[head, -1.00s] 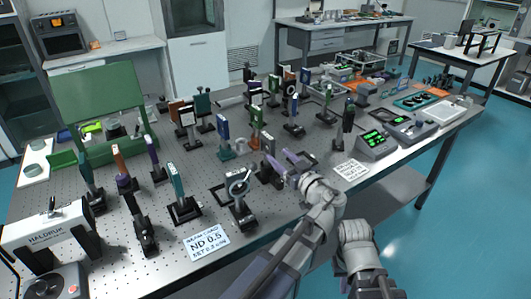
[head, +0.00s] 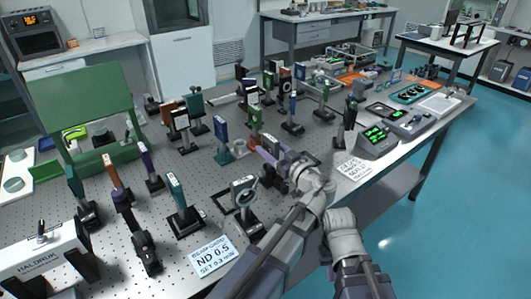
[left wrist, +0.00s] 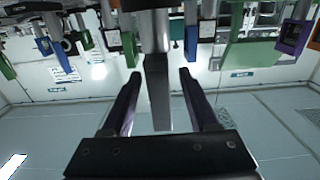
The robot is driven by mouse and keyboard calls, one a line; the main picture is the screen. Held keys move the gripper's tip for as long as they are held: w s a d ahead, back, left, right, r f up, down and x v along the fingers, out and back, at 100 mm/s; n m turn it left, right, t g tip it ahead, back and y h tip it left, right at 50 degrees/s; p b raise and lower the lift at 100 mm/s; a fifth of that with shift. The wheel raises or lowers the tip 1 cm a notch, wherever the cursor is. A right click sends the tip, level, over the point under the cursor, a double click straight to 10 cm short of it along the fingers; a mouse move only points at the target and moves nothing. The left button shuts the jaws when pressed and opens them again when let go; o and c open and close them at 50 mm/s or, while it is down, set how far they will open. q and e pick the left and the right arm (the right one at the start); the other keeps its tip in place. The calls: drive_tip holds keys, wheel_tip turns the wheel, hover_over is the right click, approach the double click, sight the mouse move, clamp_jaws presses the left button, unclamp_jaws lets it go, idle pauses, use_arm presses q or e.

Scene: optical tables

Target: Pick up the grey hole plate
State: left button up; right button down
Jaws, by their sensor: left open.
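In the left wrist view a narrow grey plate (left wrist: 158,95), seen nearly edge-on below a grey post (left wrist: 154,32), lies between the two fingers. It looks like the grey hole plate; its hole does not show from this angle. My left gripper (left wrist: 160,78) is open around it, with a gap on both sides. In the head view my left gripper (head: 268,154) is over the middle of the optical table (head: 203,207), and I cannot make out the plate there, probably behind the gripper. My right arm is folded at the bottom, and its jaws do not show.
A teal plate (head: 176,190) and a blue plate (head: 222,135) stand on posts nearby. A device with green displays (head: 377,138) is to the right.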

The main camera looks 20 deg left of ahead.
use_arm(q)
drive_tip(key=shift+s+d, duration=0.1)
drive_tip(key=shift+d, duration=0.05)
drive_tip(key=shift+c, duration=0.2)
drive_tip(key=c, duration=0.3)
clamp_jaws()
